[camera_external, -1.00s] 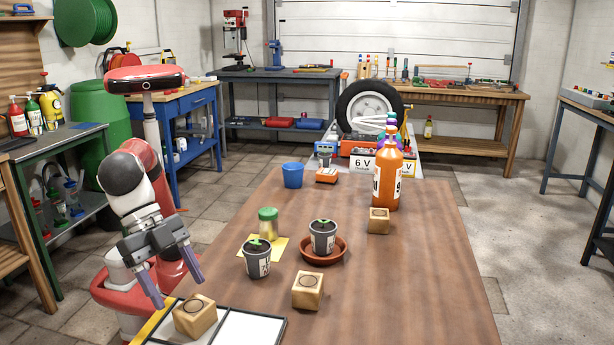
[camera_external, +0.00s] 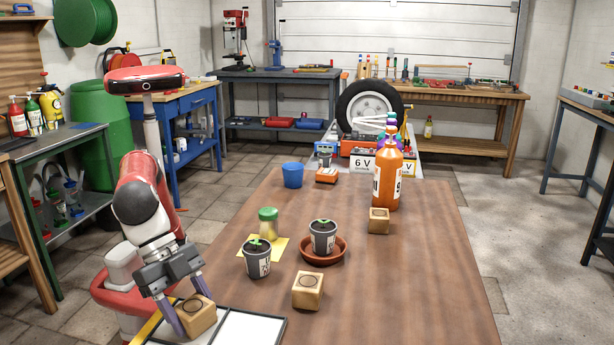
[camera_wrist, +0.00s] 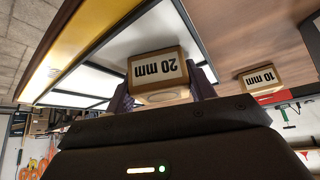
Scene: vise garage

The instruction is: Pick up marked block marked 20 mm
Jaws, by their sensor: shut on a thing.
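The wooden block marked 20 mm (camera_wrist: 158,70) shows its label upside down in the wrist view. In the external view the same block (camera_external: 197,316) is at the near left of the table, at the white compartment tray (camera_external: 250,329). My gripper (camera_external: 191,318) is shut on it, with one purple finger on each side. In the wrist view the fingers (camera_wrist: 160,90) flank the block. Whether the block touches the tray floor is hard to tell.
Another wooden block (camera_external: 307,291), marked 10 mm in the wrist view (camera_wrist: 262,80), stands right of the tray. A third block (camera_external: 378,221) is by the orange bottle (camera_external: 388,185). Potted plants (camera_external: 257,260) stand behind. The right side of the table is clear.

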